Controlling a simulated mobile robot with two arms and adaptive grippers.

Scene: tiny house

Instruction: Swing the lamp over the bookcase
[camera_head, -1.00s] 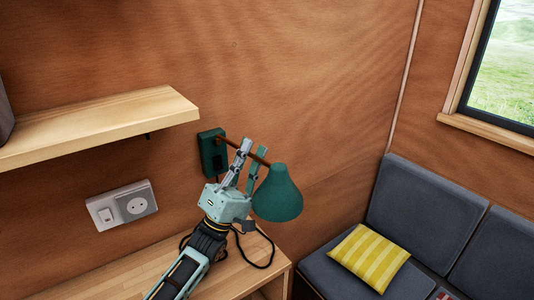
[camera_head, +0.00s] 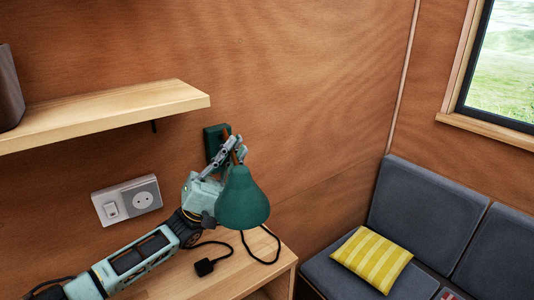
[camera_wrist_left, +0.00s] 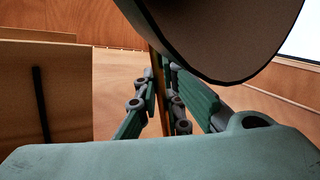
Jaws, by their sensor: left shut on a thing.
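The lamp has a green shade (camera_head: 243,199) hanging from a thin brown arm on a dark green wall mount (camera_head: 213,140). The shade hangs in front of the wall above the wooden bookcase top (camera_head: 160,284). My left gripper (camera_head: 236,147) is shut on the lamp arm, just behind and above the shade. In the left wrist view the gripper fingers (camera_wrist_left: 164,105) close around the brown lamp arm (camera_wrist_left: 160,85), and the dark inside of the shade (camera_wrist_left: 225,35) fills the upper right. The shade hides part of the gripper in the head view. My right gripper is not in view.
A wooden shelf (camera_head: 110,115) sticks out from the wall at left. A switch and socket plate (camera_head: 127,201) is below it. A black cord with a plug (camera_head: 205,267) lies on the bookcase top. A grey sofa (camera_head: 425,208) with a yellow striped cushion (camera_head: 371,259) stands at right.

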